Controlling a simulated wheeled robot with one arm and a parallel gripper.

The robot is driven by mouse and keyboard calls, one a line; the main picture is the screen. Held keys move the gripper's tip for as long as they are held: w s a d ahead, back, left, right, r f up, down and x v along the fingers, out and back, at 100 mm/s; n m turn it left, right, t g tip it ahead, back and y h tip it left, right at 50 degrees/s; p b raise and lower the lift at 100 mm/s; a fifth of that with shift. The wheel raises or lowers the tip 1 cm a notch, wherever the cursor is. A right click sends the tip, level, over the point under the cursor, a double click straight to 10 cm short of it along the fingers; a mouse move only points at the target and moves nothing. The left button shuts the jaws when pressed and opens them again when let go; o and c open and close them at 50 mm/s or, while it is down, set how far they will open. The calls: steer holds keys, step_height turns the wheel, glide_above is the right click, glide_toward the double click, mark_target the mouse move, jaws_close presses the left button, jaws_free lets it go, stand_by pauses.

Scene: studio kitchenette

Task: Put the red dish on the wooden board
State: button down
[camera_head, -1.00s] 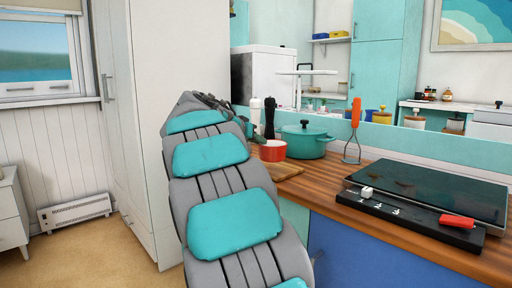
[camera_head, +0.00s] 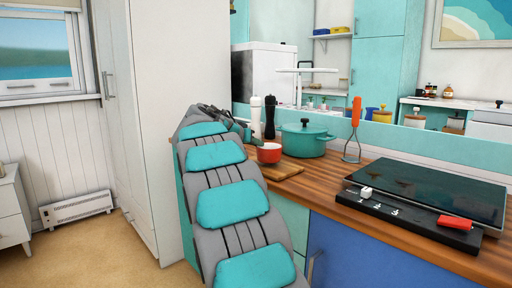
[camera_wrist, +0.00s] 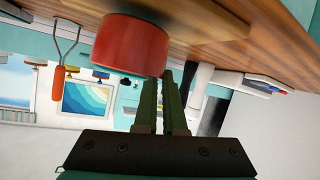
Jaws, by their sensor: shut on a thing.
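The red dish (camera_head: 269,154) is at the left end of the counter, over the back part of the wooden board (camera_head: 285,172). I cannot tell whether it rests on the board or hangs just above it. In the wrist view, which is upside down, the red dish (camera_wrist: 130,46) is large and looks upright. My gripper (camera_wrist: 161,78) has its fingers close together at the dish's edge, shut on its wall. My arm hides the board's left part in the head view.
A teal pot (camera_head: 306,139) stands right behind the dish. White (camera_head: 255,114) and black (camera_head: 269,117) mills stand behind it. A dark hob (camera_head: 425,192) with a red item (camera_head: 455,222) fills the counter's right.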

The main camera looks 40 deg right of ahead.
steer(key=shift+f, duration=0.55)
steer(key=shift+f, duration=0.2)
steer(key=c, duration=1)
jaws_free()
steer(key=shift+r, duration=0.15)
steer(key=shift+r, duration=0.2)
steer(key=b+v, duration=0.1)
steer(key=v, duration=1.1)
steer(key=shift+f+b, duration=0.2)
steer(key=shift+b, duration=0.1)
